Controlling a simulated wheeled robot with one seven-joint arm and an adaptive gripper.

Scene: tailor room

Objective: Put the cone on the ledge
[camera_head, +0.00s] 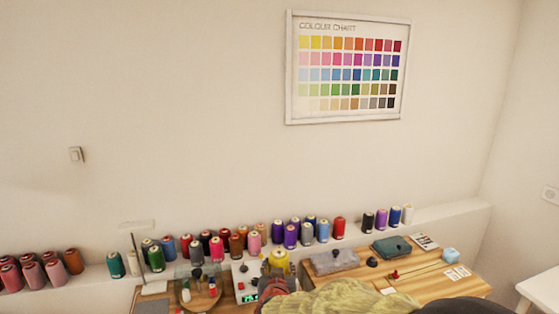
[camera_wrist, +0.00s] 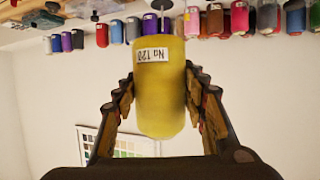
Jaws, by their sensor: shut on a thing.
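The yellow thread cone, labelled No 120, shows large in the wrist view (camera_wrist: 160,95), where the picture is upside down. My gripper (camera_wrist: 160,82) is shut on it, with one finger on each side. A yellow cone (camera_head: 278,262) also shows in the head view, in front of the ledge. The white ledge (camera_head: 455,212) runs along the wall and carries several cones. In the head view my gripper's fingers are hard to make out, and the lower part of the cone is hidden.
Cones crowd the ledge's left and middle; gaps show between the red cone (camera_head: 339,228) and the dark cone (camera_head: 368,221), and at the right end. The wooden table (camera_head: 420,291) holds a grey folded cloth (camera_head: 332,262), a teal cloth (camera_head: 391,247) and a round tray.

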